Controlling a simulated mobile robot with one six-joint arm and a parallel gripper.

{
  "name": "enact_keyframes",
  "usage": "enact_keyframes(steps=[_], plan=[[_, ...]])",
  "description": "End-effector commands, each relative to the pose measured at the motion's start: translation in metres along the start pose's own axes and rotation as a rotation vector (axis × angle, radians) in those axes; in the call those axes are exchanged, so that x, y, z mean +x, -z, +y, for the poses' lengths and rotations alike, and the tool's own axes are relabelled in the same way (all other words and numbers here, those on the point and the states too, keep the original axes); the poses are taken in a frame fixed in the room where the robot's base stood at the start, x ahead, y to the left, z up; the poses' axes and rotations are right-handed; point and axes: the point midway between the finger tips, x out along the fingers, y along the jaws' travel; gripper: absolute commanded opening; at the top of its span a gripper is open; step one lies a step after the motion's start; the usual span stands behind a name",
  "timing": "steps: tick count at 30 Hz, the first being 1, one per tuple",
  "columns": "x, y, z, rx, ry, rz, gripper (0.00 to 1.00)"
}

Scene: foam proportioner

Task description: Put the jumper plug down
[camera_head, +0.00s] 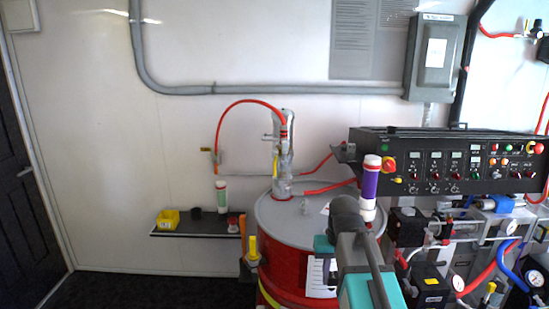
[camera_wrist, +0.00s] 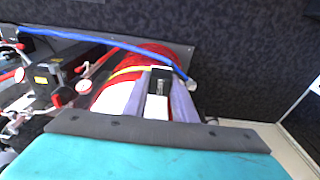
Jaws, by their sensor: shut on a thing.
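In the wrist view my gripper (camera_wrist: 162,88) has its pale fingers closed around a small dark piece with white ends. I take this piece to be the jumper plug (camera_wrist: 158,88), held up in front of the red drum (camera_wrist: 105,92). Its exact shape is hard to make out.
A shelf (camera_head: 185,234) left of the drum holds a yellow bin (camera_head: 168,219), a dark cup (camera_head: 196,213) and a green-white tube (camera_head: 221,196). A control panel (camera_head: 450,165) stands right, above hoses and gauges. A blue hose (camera_wrist: 110,43) crosses the wrist view. Dark floor is clear at left.

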Motion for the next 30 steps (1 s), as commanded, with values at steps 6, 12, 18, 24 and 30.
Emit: enact_keyframes(steps=[6,12,18,24,30], plan=[[-0.001,0.001,0.000,0.001,0.000,0.000,0.02],[-0.011,0.010,0.010,-0.003,0.002,0.001,0.02],[-0.041,0.034,0.042,-0.021,0.008,0.002,0.02],[-0.083,0.061,0.089,-0.052,0.016,0.005,0.02],[-0.128,0.082,0.140,-0.087,0.024,0.010,0.02]])
